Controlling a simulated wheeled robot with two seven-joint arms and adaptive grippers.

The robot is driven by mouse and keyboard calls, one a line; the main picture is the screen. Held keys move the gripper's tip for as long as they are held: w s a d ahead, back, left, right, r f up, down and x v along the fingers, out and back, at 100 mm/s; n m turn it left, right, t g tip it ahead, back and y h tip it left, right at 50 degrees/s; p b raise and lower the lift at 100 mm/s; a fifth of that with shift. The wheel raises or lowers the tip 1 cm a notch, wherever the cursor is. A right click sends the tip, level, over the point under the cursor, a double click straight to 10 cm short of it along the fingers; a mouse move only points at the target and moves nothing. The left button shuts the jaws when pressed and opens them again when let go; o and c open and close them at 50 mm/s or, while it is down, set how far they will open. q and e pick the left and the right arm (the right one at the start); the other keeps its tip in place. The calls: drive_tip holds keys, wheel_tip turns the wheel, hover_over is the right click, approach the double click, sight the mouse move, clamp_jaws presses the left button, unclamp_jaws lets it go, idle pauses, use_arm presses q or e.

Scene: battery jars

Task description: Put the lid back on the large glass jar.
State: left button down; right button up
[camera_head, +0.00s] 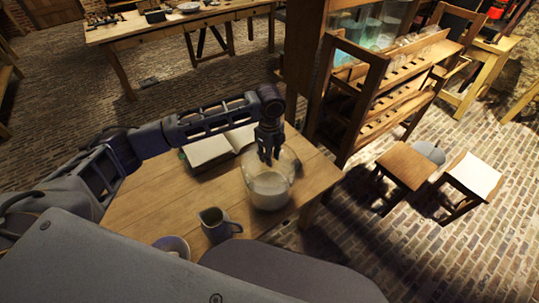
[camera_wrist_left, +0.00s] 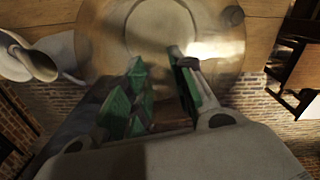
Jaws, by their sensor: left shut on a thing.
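The large glass jar (camera_head: 269,188) stands upright near the right end of the wooden table, with pale, cloudy contents. In the left wrist view its round shape (camera_wrist_left: 165,30) fills the upper middle. My left gripper (camera_head: 268,158) points down at the jar's mouth. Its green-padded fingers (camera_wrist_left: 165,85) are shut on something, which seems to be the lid. The lid's outline is hard to make out against the clear glass, so I cannot tell whether it touches the rim. My right gripper is not in view.
An open book (camera_head: 212,147) lies left of the jar. A small jug (camera_head: 215,224) and a bowl (camera_head: 172,246) stand at the table's near side. A wooden rack (camera_head: 375,95) with glassware and two stools (camera_head: 405,164) are to the right. The table's left part is clear.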

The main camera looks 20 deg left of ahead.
use_arm(q)
drive_tip(key=shift+f+b, duration=1.45)
drive_tip(key=shift+b, duration=0.15)
drive_tip(key=shift+f, duration=1)
drive_tip(key=shift+r+p, duration=0.1)
drive_tip(key=shift+p, duration=0.55)
idle(0.3)
drive_tip(key=shift+p, duration=0.75)
idle(0.4)
drive_tip(key=shift+p, duration=0.35)
idle(0.8)
drive_tip(key=shift+f+p, duration=0.2)
drive_tip(key=shift+p, duration=0.1)
idle(0.9)
